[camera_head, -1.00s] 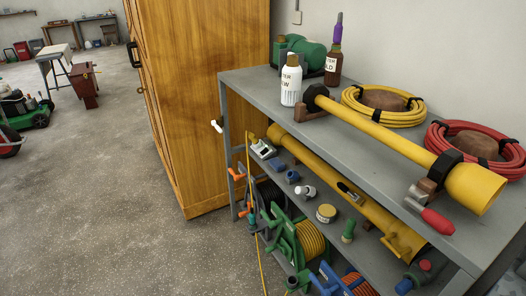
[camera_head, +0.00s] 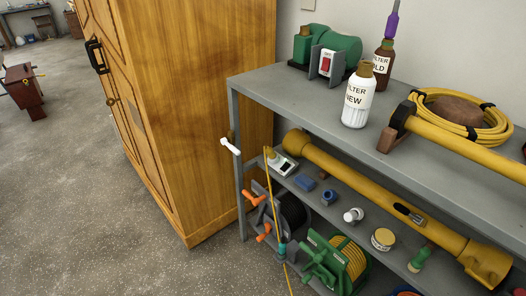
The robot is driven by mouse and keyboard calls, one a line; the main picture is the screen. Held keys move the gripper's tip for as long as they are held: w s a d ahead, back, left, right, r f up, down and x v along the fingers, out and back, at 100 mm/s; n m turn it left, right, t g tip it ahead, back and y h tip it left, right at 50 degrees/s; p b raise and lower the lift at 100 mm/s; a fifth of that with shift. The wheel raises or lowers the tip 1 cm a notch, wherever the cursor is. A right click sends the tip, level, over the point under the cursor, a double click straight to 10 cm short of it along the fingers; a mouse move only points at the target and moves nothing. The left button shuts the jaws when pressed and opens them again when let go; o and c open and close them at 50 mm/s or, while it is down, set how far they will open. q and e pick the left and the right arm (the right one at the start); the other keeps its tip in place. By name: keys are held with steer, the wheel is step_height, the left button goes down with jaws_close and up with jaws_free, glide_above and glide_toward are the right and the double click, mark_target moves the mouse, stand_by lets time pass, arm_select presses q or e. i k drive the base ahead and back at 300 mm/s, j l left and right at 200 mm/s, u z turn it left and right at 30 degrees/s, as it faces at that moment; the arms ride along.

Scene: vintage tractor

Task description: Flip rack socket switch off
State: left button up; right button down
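The grey metal rack (camera_head: 300,90) stands at the right. On its top a green machine (camera_head: 335,44) carries a grey plate with a red rocker switch (camera_head: 326,64). A small white handle-like part (camera_head: 230,146) sticks out at the rack's left front post. A grey-white box with a dark face (camera_head: 283,164) is on the middle shelf. I cannot tell which of these, if any, is the socket switch, nor its on or off position. Neither of my grippers is in view.
White (camera_head: 357,98) and brown (camera_head: 382,72) bottles stand on the rack top. A yellow tube (camera_head: 370,190) lies on the middle shelf, with cable reels (camera_head: 335,262) below. A wooden cabinet (camera_head: 190,110) stands left of the rack. Floor (camera_head: 90,200) at the left front is clear.

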mark_target(286, 165)
steer(key=i+j, duration=0.2)
steer(key=i+j+z, duration=0.1)
steer(key=j, duration=0.35)
steer(key=i+j, duration=0.4)
steer(key=j, duration=0.25)
steer(key=i+j+z, duration=0.1)
steer(key=j, duration=0.25)
steer(key=i+j, duration=0.25)
steer(key=j+z, duration=0.05)
